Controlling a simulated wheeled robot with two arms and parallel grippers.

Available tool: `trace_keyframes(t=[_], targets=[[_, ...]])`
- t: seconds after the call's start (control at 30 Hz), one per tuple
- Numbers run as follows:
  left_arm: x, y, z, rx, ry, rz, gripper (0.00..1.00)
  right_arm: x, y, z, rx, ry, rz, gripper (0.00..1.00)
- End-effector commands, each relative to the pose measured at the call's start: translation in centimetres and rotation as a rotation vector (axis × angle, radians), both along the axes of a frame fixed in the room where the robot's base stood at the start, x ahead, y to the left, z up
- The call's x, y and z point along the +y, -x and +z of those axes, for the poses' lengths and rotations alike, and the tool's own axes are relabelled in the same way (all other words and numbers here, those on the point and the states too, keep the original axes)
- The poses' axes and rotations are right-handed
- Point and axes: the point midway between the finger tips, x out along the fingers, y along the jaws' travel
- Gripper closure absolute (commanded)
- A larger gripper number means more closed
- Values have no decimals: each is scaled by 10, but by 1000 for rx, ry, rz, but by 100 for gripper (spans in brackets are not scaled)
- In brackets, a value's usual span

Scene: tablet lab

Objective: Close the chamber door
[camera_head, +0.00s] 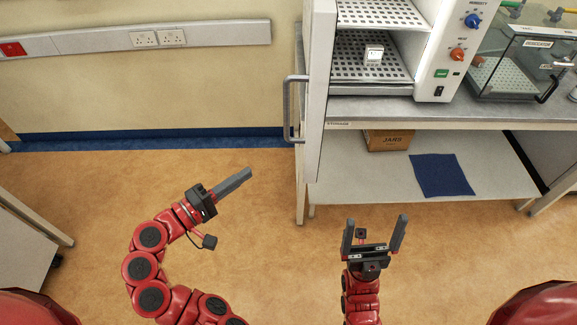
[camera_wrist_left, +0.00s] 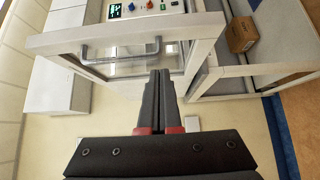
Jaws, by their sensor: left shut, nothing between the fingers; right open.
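The chamber (camera_head: 428,60) is a white cabinet on the bench, with perforated shelves showing inside. Its door (camera_head: 318,90) stands open at the chamber's left side, seen nearly edge-on in the head view. The grey bar handle (camera_head: 292,110) is on the door's left face. In the left wrist view the door frame (camera_wrist_left: 60,40) and handle (camera_wrist_left: 120,52) lie beyond the fingertips. My left gripper (camera_head: 249,172) is shut and empty, left of and below the handle, apart from it. It also shows in the left wrist view (camera_wrist_left: 161,75). My right gripper (camera_head: 376,219) is open and empty, in front of the bench.
A small white labelled block (camera_head: 374,54) sits on a chamber shelf. A cardboard box (camera_head: 388,140) and a blue cloth (camera_head: 441,175) lie on the lower bench shelf. A transparent box (camera_head: 515,65) stands right of the chamber. The floor left of the door is clear.

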Motion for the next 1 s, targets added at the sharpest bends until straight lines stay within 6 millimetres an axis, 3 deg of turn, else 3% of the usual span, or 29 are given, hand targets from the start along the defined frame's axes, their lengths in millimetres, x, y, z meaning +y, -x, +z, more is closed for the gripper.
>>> trace_keyframes(t=[0.27,0.6,0.8,1.0], targets=[[-26,-15,4,3,-2,-22,100,0,0,17,0,0,0,0],[-80,-63,5,3,-3,-18,100,0,0,50,0,0,0,0],[-107,-61,5,1,-1,-12,100,0,0,66,0,0,0,0],[-117,-60,2,-2,-3,-10,100,0,0,69,0,0,0,0]])
